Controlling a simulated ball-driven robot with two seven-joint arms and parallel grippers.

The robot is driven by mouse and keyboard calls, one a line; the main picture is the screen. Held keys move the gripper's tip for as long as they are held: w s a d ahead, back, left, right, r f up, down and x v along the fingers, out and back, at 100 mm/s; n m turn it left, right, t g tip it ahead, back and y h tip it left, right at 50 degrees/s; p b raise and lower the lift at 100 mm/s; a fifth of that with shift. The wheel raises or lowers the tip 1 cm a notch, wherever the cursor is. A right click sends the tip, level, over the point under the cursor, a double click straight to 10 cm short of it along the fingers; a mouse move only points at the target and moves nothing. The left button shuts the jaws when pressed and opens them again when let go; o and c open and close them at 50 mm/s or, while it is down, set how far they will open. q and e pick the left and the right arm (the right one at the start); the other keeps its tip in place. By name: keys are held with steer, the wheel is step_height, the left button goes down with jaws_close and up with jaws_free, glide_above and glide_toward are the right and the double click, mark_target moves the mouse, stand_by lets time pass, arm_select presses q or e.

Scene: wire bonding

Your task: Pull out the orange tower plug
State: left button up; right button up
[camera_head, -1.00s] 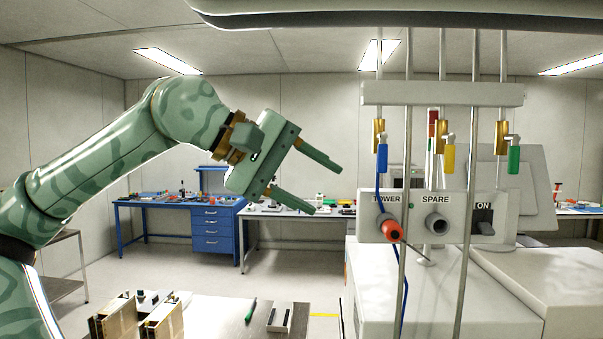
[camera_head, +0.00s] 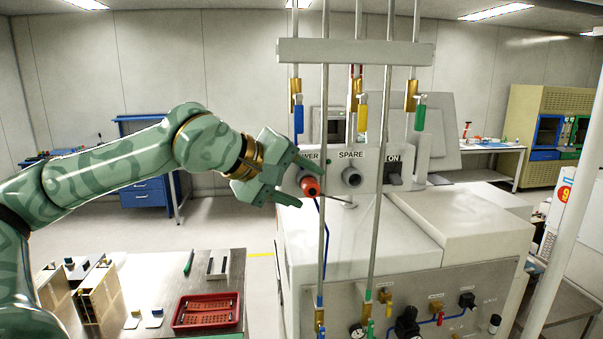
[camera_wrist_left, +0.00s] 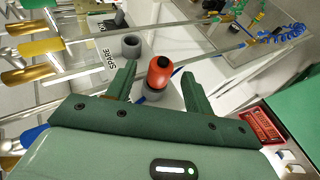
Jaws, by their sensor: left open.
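The orange tower plug (camera_head: 310,186) sits in the TOWER socket on the white panel (camera_head: 372,155). In the left wrist view the plug (camera_wrist_left: 160,72) shows with a grey collar (camera_wrist_left: 153,95) at its base. My left gripper (camera_head: 307,185) is open at the plug, one finger above it and one below in the head view. In the wrist view the plug appears between the two fingers of the gripper (camera_wrist_left: 159,72), with gaps visible on both sides. The TOWER label is partly hidden by the upper finger. My right gripper is not in view.
The grey SPARE socket (camera_head: 352,177) and the black ON switch (camera_head: 394,172) are right of the plug. Vertical metal rods (camera_head: 377,220) stand in front of the panel. A blue tube (camera_head: 326,232) hangs below the plug. A red tray (camera_head: 206,311) lies on the table at lower left.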

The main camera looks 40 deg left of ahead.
mark_target(307, 196)
arm_select(q)
steer(key=shift+w+f, duration=0.2)
steer(key=shift+w, duration=0.05)
steer(key=shift+d, duration=0.1)
steer(key=c, duration=1.1)
steer(key=shift+s+d, duration=0.8)
steer(key=shift+d, duration=0.2)
steer(key=shift+s+d, duration=0.8)
steer(key=shift+d, duration=0.15)
